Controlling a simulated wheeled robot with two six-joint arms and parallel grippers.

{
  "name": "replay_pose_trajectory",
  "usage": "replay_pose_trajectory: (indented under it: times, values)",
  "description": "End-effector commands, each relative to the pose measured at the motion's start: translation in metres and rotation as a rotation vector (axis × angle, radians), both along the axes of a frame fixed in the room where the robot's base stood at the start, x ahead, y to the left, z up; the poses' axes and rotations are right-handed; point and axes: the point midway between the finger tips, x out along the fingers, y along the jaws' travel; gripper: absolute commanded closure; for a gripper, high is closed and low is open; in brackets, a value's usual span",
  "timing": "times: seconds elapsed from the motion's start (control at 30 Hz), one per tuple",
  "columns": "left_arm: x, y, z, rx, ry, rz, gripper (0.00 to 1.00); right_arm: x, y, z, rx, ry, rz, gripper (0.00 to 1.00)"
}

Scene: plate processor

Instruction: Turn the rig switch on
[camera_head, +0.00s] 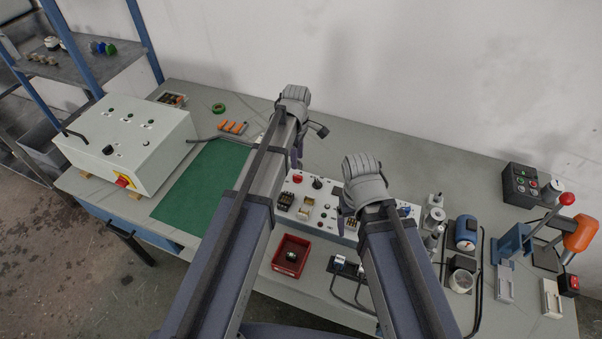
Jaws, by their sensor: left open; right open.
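A white control box (128,140) with several small knobs stands at the left of the table. A red and yellow rotary switch (123,182) sits on its front face. A white panel (318,211) with a red button (297,179), a black knob (317,183) and other fittings lies mid-table, partly hidden by my arms. I cannot tell which of these is the rig switch. My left gripper (308,146) is open above the table behind the panel. My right gripper (345,215) is open over the panel's right part. I see nothing held in either.
A green mat (203,183) lies beside the white box. A red bin (291,254) stands in front of the panel. A blue lever press (514,243), a black button box (530,185) and a blue round device (466,232) stand at the right. The back middle of the table is clear.

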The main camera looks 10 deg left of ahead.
Motion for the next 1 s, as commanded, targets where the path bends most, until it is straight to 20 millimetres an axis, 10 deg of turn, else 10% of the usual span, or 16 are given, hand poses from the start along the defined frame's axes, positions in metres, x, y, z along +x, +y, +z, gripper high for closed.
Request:
replay_pose_trajectory:
  times: [0.63, 1.0]
  values:
    - [0.000, -0.001, -0.070, 0.000, 0.000, -0.003, 0.54, 0.000, 0.000, -0.070, 0.000, 0.000, -0.001, 0.17]
    - [0.000, -0.001, -0.076, 0.000, 0.000, -0.003, 0.54, 0.000, 0.000, -0.076, 0.000, 0.000, -0.001, 0.17]
